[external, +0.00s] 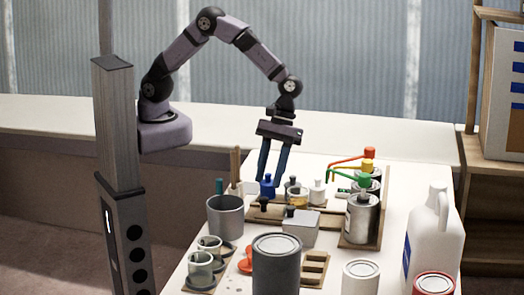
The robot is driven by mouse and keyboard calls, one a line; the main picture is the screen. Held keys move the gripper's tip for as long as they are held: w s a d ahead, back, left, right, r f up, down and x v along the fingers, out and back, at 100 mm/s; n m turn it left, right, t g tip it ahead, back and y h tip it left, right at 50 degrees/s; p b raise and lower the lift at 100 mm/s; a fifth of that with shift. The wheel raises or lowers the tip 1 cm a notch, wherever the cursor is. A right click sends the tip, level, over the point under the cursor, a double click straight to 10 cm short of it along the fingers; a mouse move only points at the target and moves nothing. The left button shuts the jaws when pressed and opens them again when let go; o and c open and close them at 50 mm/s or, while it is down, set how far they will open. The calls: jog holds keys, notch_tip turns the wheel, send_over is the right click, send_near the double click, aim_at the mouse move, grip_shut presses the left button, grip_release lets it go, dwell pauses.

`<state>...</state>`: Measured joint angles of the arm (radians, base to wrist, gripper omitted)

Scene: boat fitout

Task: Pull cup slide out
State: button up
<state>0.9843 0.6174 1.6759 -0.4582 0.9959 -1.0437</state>
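Two small grey-green cups (200,267) stand one behind the other at the front left of the table, in dark ring holders on a light wooden strip, which looks like the cup slide (197,290). My gripper (271,178) points down with its two blue fingers apart and nothing visible between them. It is above and behind the small bottles, well back from the cups and to their right. The blue-capped bottle (267,187) shows just below the fingertips; I cannot tell whether they touch it. The lower front of the strip is cut off by the picture edge.
A grey pot (226,217) stands behind the cups. A large grey can (276,267), a grey box (300,228), a wooden slotted rack (314,269) and an orange-red piece (246,260) are to their right. A white jug (432,245) and metal cans (362,217) stand farther right.

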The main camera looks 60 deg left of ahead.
aim_at(264, 198)
jog(key=m+y, duration=0.1)
jog(key=m, duration=0.2)
jog(key=d+m+y, duration=0.1)
jog(key=m, duration=0.1)
jog(key=m+y+b, duration=0.1)
jog(key=m, duration=0.2)
jog(key=shift+w+d+f+m, duration=0.15)
jog(key=shift+d+m, duration=0.15)
jog(key=shift+d, duration=0.1)
jog(key=shift+f, duration=0.1)
jog(key=shift+p+x, duration=0.65)
jog(key=shift+x, duration=2.95)
jog(key=shift+a, duration=0.1)
grip_shut()
